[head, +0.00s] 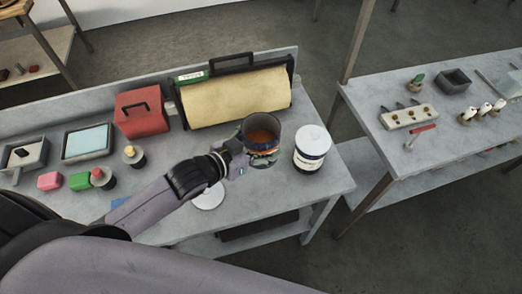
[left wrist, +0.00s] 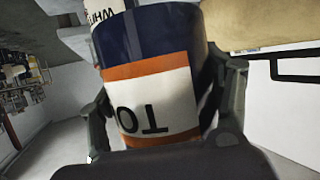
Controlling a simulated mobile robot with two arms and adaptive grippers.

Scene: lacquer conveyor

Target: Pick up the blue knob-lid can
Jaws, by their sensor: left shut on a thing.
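A dark blue can (head: 262,133) with an orange-and-white label is open at the top and shows brown contents. My left gripper (head: 255,152) is shut around its side, near the front of the bench. In the left wrist view the can (left wrist: 150,40) fills the middle, its label letters upside down, with a gripper finger on each side. No knob lid shows on this can. A flat white disc (head: 208,197) lies on the bench below my left wrist. My right gripper is not in view.
A white-lidded can (head: 311,148) with a dark band stands just right of the held can. A yellow roll (head: 235,97) and a red box (head: 143,113) stand behind. Small jars and blocks are at left. A second bench (head: 440,150) is across a gap.

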